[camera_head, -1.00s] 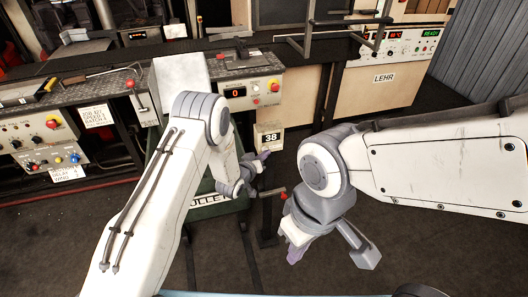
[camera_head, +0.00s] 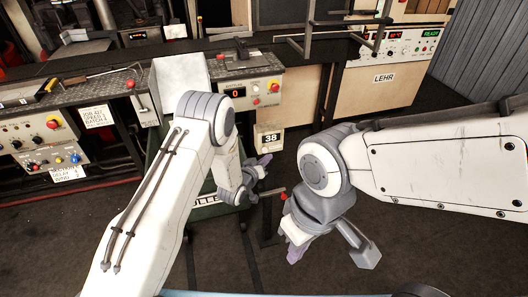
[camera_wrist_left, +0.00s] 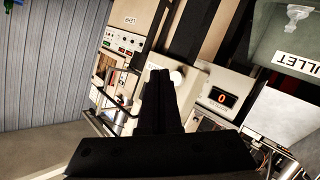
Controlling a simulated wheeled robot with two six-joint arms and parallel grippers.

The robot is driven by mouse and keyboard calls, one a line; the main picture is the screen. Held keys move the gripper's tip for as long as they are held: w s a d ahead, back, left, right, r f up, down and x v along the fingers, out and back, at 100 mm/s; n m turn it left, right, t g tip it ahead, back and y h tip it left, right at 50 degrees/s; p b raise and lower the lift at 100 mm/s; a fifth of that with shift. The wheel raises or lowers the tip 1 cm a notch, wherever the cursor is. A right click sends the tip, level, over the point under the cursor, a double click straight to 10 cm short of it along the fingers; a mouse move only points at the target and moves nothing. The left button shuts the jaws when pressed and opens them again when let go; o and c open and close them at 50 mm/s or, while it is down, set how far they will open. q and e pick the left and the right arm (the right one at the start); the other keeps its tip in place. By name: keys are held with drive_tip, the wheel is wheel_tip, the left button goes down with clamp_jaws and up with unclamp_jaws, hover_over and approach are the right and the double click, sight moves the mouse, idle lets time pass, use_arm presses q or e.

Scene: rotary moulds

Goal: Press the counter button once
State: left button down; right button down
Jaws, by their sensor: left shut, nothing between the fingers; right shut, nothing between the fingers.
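A small pale box (camera_head: 270,138) with the number 38 stands on a post behind my left gripper. A panel with a red 0 display (camera_head: 235,93) sits above it on the bench front; this display also shows in the left wrist view (camera_wrist_left: 222,98). I cannot tell which of the two is the counter. My left gripper (camera_head: 264,160) is shut and empty, just below the 38 box; contact cannot be told. In the left wrist view its dark fingers (camera_wrist_left: 160,78) partly cover a pale box with a round white knob (camera_wrist_left: 177,77). My right gripper (camera_head: 295,254) is shut and empty, lower right.
A red-tipped bar (camera_head: 283,196) lies between my grippers. The LEHR cabinet (camera_head: 385,90) stands at the back right, a control panel (camera_head: 40,143) at the left. Dark floor is free at the lower middle.

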use_arm(q)
drive_tip(key=s, duration=0.1)
drive_tip(key=s+d, duration=0.1)
drive_tip(key=s, duration=0.2)
drive_tip(key=shift+s+d+p, duration=0.2)
drive_tip(key=shift+d+p, duration=0.05)
drive_tip(key=shift+p, duration=0.05)
idle(0.5)
drive_tip(key=s+d+r+m+g+y+p, duration=0.1)
drive_tip(key=s+d+r+m+g, duration=0.2)
drive_tip(key=r, duration=0.4)
drive_tip(key=s+d+r+g+y+p, duration=0.1)
drive_tip(key=s+r+g, duration=0.2)
drive_tip(key=s+r, duration=0.3)
drive_tip(key=s+a+r+m+g+y, duration=0.1)
drive_tip(key=s+a+r+g, duration=0.1)
drive_tip(key=s, duration=0.7)
drive_tip(key=s+a+r+m+g+y+p, duration=0.1)
drive_tip(key=s+a+r, duration=0.3)
drive_tip(key=s, duration=0.6)
drive_tip(key=s+a+r+m+g+y, duration=0.1)
drive_tip(key=s+a+r+m+g, duration=0.1)
drive_tip(key=s, duration=0.7)
wheel_tip(320, 180, up, 4)
drive_tip(key=shift+s+a+f+m+g+p, duration=0.1)
drive_tip(key=shift+s+a+m+g+p, duration=0.3)
drive_tip(key=shift+g, duration=0.7)
drive_tip(key=shift+w+a, duration=0.1)
drive_tip(key=shift+w, duration=0.05)
